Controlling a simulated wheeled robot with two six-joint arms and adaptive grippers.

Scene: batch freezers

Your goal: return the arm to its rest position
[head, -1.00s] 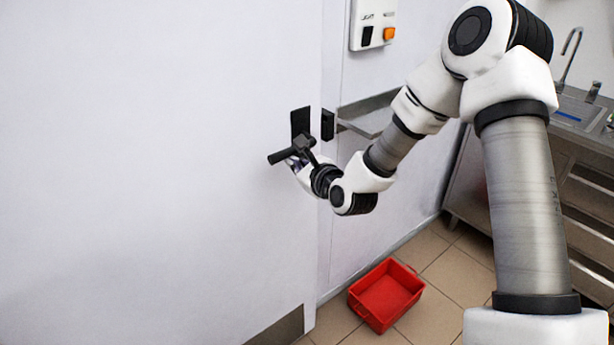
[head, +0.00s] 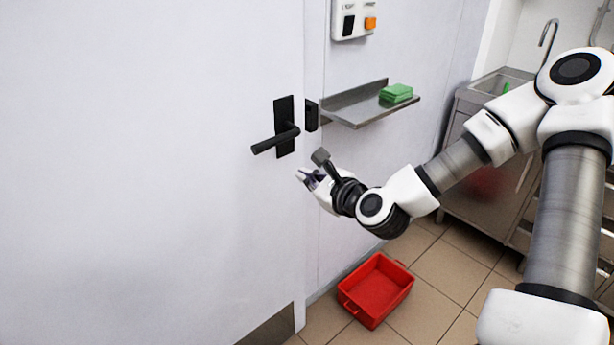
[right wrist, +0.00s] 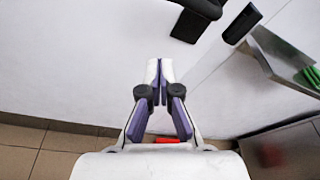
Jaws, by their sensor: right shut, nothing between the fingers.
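My right gripper (head: 306,177) is shut and empty in the head view. It is below and to the right of the black door handle (head: 276,139), apart from it, in front of the white door (head: 150,180). In the right wrist view the two fingers (right wrist: 159,68) meet at their tips with nothing between them. The handle (right wrist: 195,15) shows at the top of that view, beyond the fingertips. My right arm comes in from the right side of the head view. My left gripper is not in view.
A red crate (head: 376,290) sits on the tiled floor below my right arm. A steel shelf (head: 355,108) with green pads (head: 396,93) is on the wall right of the door. A control box (head: 354,18) is above it. A steel sink counter (head: 490,95) stands at the right.

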